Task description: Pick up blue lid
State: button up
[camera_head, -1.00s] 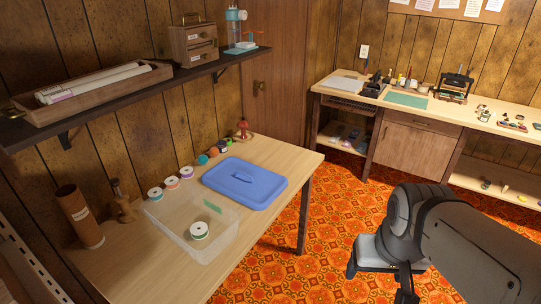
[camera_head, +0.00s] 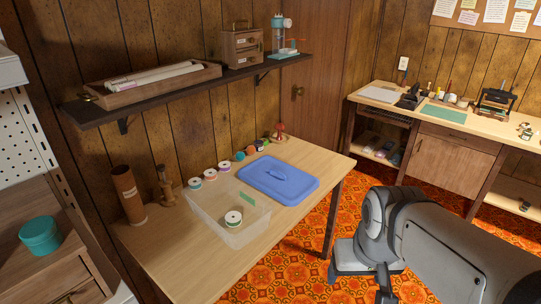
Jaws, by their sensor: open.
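The blue lid (camera_head: 279,182) lies flat on the light wooden table (camera_head: 173,254), near its right end. It is a rounded rectangle with a raised handle in the middle. A clear, open plastic box (camera_head: 247,239) stands just left of it, with a spool (camera_head: 233,219) and a green label showing. My gripper (camera_head: 366,288) is at the lower right, over the floor, in front of and apart from the table and lid. It is open and looks empty; its far end is partly cut off by the bottom edge.
Several thread spools (camera_head: 210,174) line the wall behind the box. A cardboard tube (camera_head: 129,194) stands at the table's left. A dark shelf (camera_head: 190,92) hangs above, bearing a wooden tray. A teal round tin (camera_head: 40,236) sits at far left. Patterned floor lies right of the table.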

aim_at(290, 185)
jog(key=u, duration=0.25)
jog(key=i, duration=0.95)
jog(key=u, duration=0.05)
